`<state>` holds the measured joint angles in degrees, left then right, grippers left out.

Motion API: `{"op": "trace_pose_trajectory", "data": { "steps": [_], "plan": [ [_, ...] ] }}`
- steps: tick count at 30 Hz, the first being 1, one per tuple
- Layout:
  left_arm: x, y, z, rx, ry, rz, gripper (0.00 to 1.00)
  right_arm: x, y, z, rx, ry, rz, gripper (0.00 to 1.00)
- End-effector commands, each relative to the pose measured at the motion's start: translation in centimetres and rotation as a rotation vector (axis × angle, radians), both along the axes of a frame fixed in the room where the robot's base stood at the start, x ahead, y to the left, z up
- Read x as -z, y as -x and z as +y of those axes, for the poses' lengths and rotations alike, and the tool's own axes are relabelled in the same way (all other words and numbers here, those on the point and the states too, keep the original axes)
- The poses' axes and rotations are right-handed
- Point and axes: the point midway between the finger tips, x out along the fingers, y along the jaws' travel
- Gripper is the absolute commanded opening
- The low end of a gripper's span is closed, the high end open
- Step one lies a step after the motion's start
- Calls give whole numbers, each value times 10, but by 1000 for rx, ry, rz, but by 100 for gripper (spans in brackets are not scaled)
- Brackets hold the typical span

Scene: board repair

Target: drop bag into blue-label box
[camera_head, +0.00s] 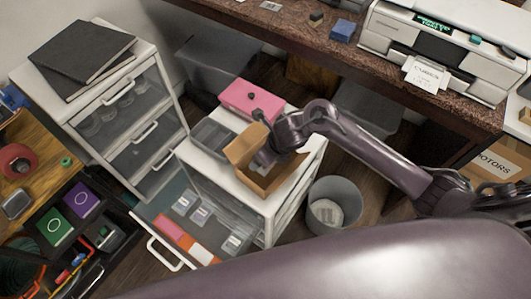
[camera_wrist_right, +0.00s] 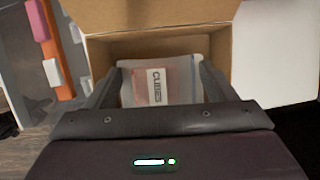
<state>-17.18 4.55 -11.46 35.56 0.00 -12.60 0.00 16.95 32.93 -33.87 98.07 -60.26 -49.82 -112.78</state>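An open cardboard box (camera_head: 287,184) stands on top of the white drawer unit, its flaps up; I see no blue label on it. My right gripper (camera_head: 268,158) reaches down at the box's opening. In the right wrist view, a clear bag labelled "CUBES" (camera_wrist_right: 157,86) lies inside the box (camera_wrist_right: 150,47). The fingers of my right gripper (camera_wrist_right: 157,76) are spread wide on either side of the bag, and it does not look pinched. The lower part of the bag is hidden by the gripper body. My left gripper is not in view.
The drawer below the box is pulled open and holds several labelled bags (camera_head: 199,215). A pink box (camera_head: 250,99) and a grey tray (camera_head: 212,138) sit beside the cardboard box. A grey bin (camera_head: 335,203) stands to the right, below the desk with the printer (camera_head: 440,45).

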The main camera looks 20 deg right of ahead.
Motion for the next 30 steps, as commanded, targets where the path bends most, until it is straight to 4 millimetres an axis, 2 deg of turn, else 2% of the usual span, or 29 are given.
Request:
{"op": "trace_pose_trajectory", "data": {
  "steps": [1, 5, 14, 24, 30],
  "plan": [
    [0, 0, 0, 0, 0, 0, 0, 0, 0, 0, 0, 0, 0, 83],
    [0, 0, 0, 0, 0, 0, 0, 0, 0, 0, 0, 0, 0, 100],
    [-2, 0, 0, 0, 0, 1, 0, -6, 1, -1, -2, 0, -1, 100],
    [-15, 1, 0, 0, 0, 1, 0, -57, 18, -13, -1, 1, -4, 100],
    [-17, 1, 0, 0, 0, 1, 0, -71, 25, -16, -1, 1, -2, 100]
  ]
}}
